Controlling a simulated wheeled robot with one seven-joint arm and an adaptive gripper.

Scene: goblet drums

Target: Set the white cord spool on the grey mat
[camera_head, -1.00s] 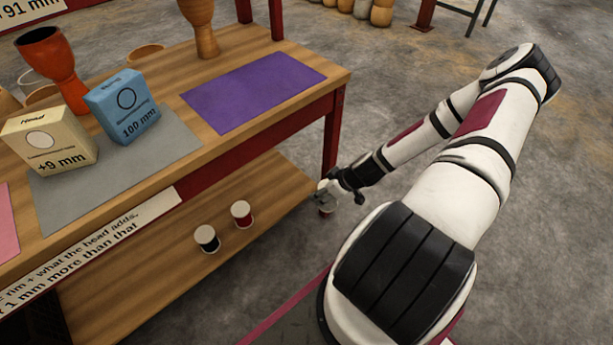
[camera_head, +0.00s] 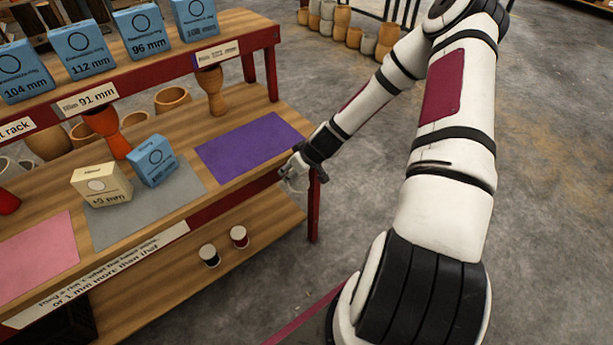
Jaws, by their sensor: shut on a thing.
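My gripper (camera_head: 297,172) is shut at the right front edge of the table, beside the purple mat (camera_head: 248,146). The pale thing between its fingers looks like the white cord spool, but it is small and mostly hidden by the fingers. The grey mat (camera_head: 150,209) lies on the tabletop to the left of my gripper. On the mat's back part stand a cream box (camera_head: 101,186) marked +9 mm and a blue box (camera_head: 153,161). The front part of the mat is bare.
A black spool (camera_head: 209,256) and a red spool (camera_head: 239,237) stand on the lower shelf. A pink mat (camera_head: 38,255) lies left of the grey one. An orange goblet drum (camera_head: 107,130) stands behind the boxes. The purple mat is empty.

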